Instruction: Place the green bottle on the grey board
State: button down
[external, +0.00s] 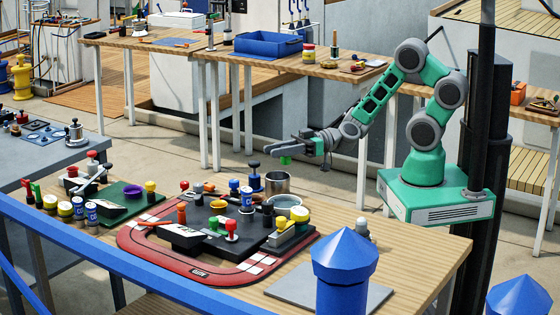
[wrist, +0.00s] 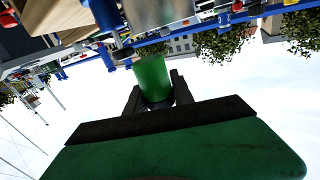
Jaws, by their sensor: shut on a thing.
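The green bottle (wrist: 153,78) is held between the two dark fingers of my gripper (wrist: 158,96) in the wrist view. In the external view my gripper (external: 287,146) is in the air beyond the far edge of the near wooden table, and a small green part of the bottle (external: 286,160) shows just below the fingers. The grey board (external: 293,287) lies flat on the table's front right part. A blue cone-topped post hides its middle. The visible part of the board is bare.
A metal pot (external: 277,183) and a bowl (external: 286,202) stand near the table's far edge. A red track-like mat (external: 150,257) with a dark, crowded platform fills the middle. The blue post (external: 343,265) rises in front. Bare wood (external: 425,250) lies right of the board.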

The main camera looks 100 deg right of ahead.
jog(key=w+d+r+b, duration=0.3)
jog(key=d+r+b, duration=0.35)
jog(key=b, duration=0.85)
jog(key=w+d+f, duration=0.1)
jog(key=w+f, duration=0.2)
jog(key=w, duration=0.1)
jog(key=w+d+f, duration=0.1)
jog(key=w+f, duration=0.3)
jog(key=w+d+f, duration=0.1)
jog(key=w+f, duration=0.3)
jog(key=w, duration=0.1)
jog(key=shift+d+f+b, duration=0.15)
jog(key=shift+d+b, duration=0.05)
jog(key=shift+b, duration=0.2)
jog(key=f, duration=0.1)
jog(key=f+b, duration=0.1)
jog(key=f, duration=0.1)
jog(key=shift+w, duration=0.3)
jog(key=shift+f, duration=0.35)
jog(key=c, duration=1.1)
grip_release()
jog(key=shift+r, duration=0.2)
